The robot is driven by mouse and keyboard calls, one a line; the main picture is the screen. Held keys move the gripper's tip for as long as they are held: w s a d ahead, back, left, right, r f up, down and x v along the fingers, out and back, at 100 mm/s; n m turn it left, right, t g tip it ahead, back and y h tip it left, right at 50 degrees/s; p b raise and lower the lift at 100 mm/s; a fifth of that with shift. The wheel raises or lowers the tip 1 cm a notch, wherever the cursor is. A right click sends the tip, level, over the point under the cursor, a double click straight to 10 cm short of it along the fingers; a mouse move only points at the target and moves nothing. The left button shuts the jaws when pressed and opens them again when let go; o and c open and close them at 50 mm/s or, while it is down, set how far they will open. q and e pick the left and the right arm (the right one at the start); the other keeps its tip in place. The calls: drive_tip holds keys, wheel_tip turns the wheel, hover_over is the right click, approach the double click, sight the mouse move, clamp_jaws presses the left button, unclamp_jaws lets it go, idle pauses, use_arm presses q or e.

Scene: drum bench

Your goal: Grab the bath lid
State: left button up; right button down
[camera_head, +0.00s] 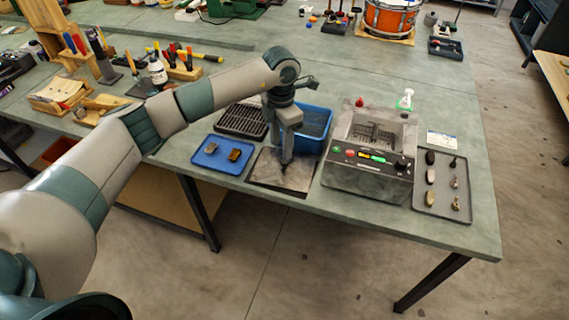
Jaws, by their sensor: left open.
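The bath lid appears to be the flat, mottled grey-brown plate (297,178) lying at the bench's front edge. My left gripper (285,165) reaches down over the middle of this plate, fingers pointing down and open. A small dark part shows at the fingertips; I cannot tell whether it is the lid's handle or whether the fingers touch it. The bath (345,177), a grey box with a front control panel and lit displays, stands just right of the plate. Its top is uncovered and a rack shows inside. My right gripper is out of view.
A blue tray (208,164) with two small parts lies left of the plate. A black rack (228,122) and a blue water tub (316,115) stand behind. A grey tray (429,208) with several small parts lies right of the bath. A spray bottle (406,99) stands behind it.

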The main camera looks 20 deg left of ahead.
sight(284, 161)
use_arm(q)
drive_tip(key=shift+f, duration=0.45)
drive_tip(key=shift+d+f+p, duration=0.15)
drive_tip(key=shift+f+p, duration=0.2)
drive_tip(key=shift+p, duration=0.2)
drive_tip(key=f, duration=0.1)
drive_tip(key=f+p, duration=0.2)
drive_tip(key=shift+w+d+f, duration=0.1)
drive_tip(key=shift+d+f, duration=0.2)
drive_tip(key=shift+f, duration=0.45)
clamp_jaws()
